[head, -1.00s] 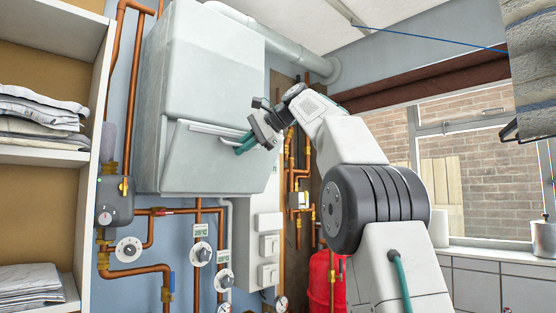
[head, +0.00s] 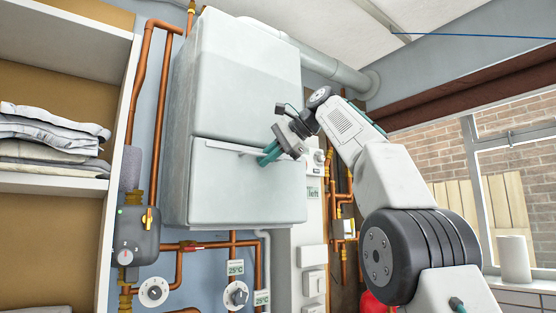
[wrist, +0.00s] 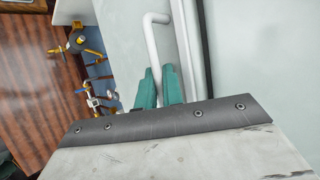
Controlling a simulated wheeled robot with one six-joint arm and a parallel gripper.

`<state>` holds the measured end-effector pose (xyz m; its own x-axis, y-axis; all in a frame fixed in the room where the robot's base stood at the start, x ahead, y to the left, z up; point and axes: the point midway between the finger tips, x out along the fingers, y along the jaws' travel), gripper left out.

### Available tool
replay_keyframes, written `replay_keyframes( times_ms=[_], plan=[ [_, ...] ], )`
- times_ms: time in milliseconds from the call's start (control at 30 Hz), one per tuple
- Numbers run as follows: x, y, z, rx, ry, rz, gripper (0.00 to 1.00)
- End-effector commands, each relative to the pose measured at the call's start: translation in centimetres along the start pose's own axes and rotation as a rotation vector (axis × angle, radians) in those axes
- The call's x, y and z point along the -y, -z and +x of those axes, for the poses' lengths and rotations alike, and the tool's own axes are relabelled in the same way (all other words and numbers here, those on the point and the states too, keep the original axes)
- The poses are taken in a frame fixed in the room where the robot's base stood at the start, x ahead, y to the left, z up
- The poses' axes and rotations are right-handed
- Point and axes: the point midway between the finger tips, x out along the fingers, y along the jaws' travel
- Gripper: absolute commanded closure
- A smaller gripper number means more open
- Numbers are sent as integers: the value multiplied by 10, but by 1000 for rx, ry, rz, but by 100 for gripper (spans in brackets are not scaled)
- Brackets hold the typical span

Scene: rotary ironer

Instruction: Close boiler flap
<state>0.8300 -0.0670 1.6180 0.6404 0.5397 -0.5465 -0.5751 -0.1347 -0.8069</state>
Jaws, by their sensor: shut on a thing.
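The boiler (head: 240,75) is a pale grey-white box on the wall in the head view. Its flap (head: 245,195) is the lower front panel, standing upright and looking about flush with the upper front; I cannot tell whether a small gap remains. A white bar handle (head: 232,148) runs along the flap's top edge. My gripper (head: 266,157) is at the handle's right end, its teal fingers shut on it. In the wrist view the handle (wrist: 154,40) passes down between the fingertips (wrist: 159,84); the part within the grip is partly hidden.
Copper pipes (head: 161,100) and valve dials (head: 154,291) lie left of and below the boiler. A shelf with folded cloths (head: 45,140) stands at the left. A window (head: 510,170) is at the right. A grey flue pipe (head: 335,70) runs above.

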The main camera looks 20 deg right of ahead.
Motion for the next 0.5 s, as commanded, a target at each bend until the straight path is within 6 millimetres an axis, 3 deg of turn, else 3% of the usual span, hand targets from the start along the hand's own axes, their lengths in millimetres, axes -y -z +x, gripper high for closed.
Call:
replay_keyframes(
  times_ms=[33,333,400,467,500],
  plan=[
    [5,-10,0,18,17,-15,100],
    [5,-8,-5,-5,21,-11,100],
    [5,-9,-6,-6,22,-11,82],
    [5,-9,-6,-7,22,-12,82],
    [7,-23,4,-23,10,-16,82]
  ],
)
